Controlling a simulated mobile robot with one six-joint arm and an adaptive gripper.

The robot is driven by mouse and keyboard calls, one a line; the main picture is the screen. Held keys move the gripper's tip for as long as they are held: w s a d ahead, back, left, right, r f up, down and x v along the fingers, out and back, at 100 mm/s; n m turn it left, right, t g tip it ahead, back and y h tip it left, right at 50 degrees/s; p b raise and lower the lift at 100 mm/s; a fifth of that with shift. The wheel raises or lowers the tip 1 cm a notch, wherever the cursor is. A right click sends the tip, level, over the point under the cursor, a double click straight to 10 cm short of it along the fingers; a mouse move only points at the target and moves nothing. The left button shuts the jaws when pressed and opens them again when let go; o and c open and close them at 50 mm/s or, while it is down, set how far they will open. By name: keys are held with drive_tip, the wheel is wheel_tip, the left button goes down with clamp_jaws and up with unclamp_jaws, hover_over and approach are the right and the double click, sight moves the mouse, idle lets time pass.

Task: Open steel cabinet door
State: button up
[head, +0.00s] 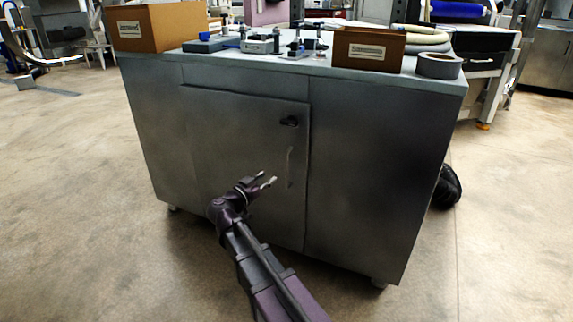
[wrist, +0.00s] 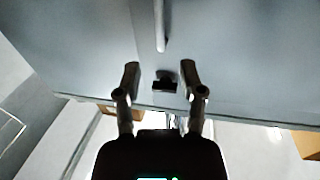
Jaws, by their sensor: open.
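The grey steel cabinet (head: 385,150) stands in the middle of the head view. Its door (head: 235,150) looks shut and flush with the front. A slim vertical bar handle (head: 290,167) sits near the door's right edge, with a black latch (head: 289,121) above it. My gripper (head: 267,178) is open and empty, in front of the door and left of the handle. In the wrist view, the handle (wrist: 160,25) shows beyond and between my open fingers (wrist: 160,72), and the black latch (wrist: 165,85) appears between them. The fingers appear apart from the handle.
On the cabinet top are cardboard boxes (head: 160,27) (head: 368,50), small devices (head: 262,43) and a grey tape roll (head: 439,65). A black object (head: 447,186) lies by the cabinet's right side. The concrete floor (head: 90,220) left of the cabinet is clear.

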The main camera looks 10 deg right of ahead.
drive_tip(key=x, duration=1.1)
clamp_jaws()
